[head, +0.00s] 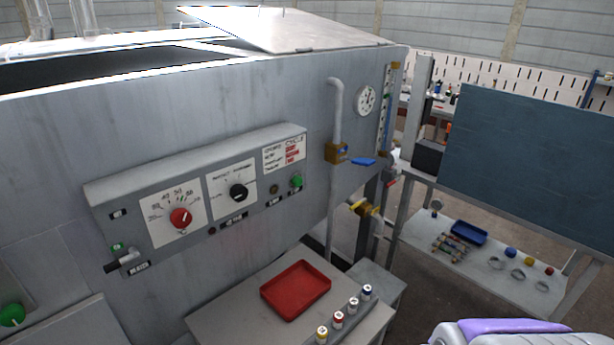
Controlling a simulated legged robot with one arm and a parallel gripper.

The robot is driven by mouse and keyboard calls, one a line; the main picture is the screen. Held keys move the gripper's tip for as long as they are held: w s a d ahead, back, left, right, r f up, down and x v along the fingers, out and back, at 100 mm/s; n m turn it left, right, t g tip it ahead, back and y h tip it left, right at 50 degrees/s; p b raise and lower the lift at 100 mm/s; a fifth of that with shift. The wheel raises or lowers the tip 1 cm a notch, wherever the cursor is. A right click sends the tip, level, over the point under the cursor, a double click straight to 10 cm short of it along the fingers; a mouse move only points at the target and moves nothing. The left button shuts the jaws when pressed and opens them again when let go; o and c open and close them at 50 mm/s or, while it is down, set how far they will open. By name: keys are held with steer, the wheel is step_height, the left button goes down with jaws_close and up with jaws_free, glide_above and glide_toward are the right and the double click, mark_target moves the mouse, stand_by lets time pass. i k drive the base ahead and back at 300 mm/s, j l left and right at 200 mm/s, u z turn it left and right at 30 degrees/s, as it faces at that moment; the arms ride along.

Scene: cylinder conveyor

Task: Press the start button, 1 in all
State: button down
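A grey control panel (200,190) juts from the front of a large grey machine. A small green button (296,181) sits at its right end, below a sign (284,154) headed "CYCLE". Another green light or button (117,247) is at the panel's lower left, above a dark handle. A larger green knob or button (12,316) shows at the far left edge. The small labels are too blurred to read, so I cannot tell which one is marked start. My gripper is not in view; only a white and purple part, likely of my arm, shows at the bottom right.
A red dial (181,218) and a black dial (238,193) are on the panel. Below, a table (232,316) holds a red tray (296,289) and several small cylinders. A pipe with valves (337,152) stands right of the panel. A dark blue board (540,165) is farther right.

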mark_target(297, 182)
steer(key=i+l, duration=0.2)
steer(key=l, duration=0.2)
steer(key=i+l, duration=0.2)
steer(key=l, duration=0.2)
steer(key=u, duration=1.55)
